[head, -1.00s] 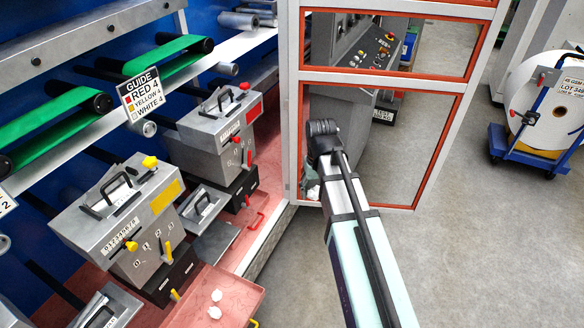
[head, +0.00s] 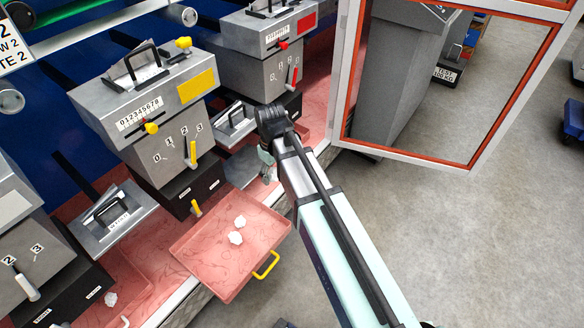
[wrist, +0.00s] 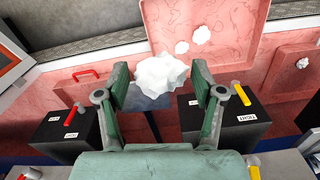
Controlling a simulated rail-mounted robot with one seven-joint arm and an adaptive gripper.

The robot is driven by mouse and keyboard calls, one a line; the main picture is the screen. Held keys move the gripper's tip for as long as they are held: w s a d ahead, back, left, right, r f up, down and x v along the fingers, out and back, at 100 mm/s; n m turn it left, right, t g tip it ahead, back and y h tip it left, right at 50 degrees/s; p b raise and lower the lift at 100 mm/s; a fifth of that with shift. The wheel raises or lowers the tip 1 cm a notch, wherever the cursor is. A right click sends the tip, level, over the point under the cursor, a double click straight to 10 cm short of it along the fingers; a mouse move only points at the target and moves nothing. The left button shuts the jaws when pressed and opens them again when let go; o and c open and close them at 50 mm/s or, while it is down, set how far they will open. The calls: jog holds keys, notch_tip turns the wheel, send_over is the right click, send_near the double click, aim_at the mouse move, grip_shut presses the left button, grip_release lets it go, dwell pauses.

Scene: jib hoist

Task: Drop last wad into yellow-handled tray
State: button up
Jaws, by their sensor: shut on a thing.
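My gripper (wrist: 159,78) is shut on a white crumpled wad (wrist: 161,70), held between its two green fingers in the wrist view. In the head view my gripper (head: 266,160) is beyond the yellow-handled tray (head: 205,265), near the right machine; the held wad cannot be made out there. The tray is shallow, red and pulled out, with its yellow handle (head: 266,265) at the front right. Two white wads (head: 236,237) lie in it. The tray (wrist: 230,60) shows at the top of the wrist view, close to the held wad.
Grey boxes with levers and black bases (head: 190,188) line the left. A red-edged guard frame (head: 440,155) stands at the right. Another white wad (head: 111,299) lies on the red surface at lower left.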

jog(key=s+a+f+n+b, duration=0.1)
jog(key=a+f+n+b, duration=0.4)
jog(key=f+b, duration=0.2)
jog(key=a+f+n+b, duration=0.5)
jog(key=f+b, duration=0.3)
jog(key=f, duration=0.4)
jog(key=s+a+f+n+b, duration=0.1)
jog(key=a+f+n+b, duration=0.3)
jog(key=a+f+b, duration=0.3)
jog(key=shift+s+a+f+n+b, duration=0.1)
jog(key=shift+s+f+n+b, duration=0.15)
jog(key=shift+f, duration=0.5)
jog(key=shift+s+f+n+b, duration=0.15)
jog(key=shift+f+b, duration=0.1)
jog(key=shift+f, duration=0.45)
jog(key=o, duration=0.9)
jog(key=shift+o, duration=0.2)
jog(key=shift+r, duration=0.1)
notch_tip(320, 180, up, 12)
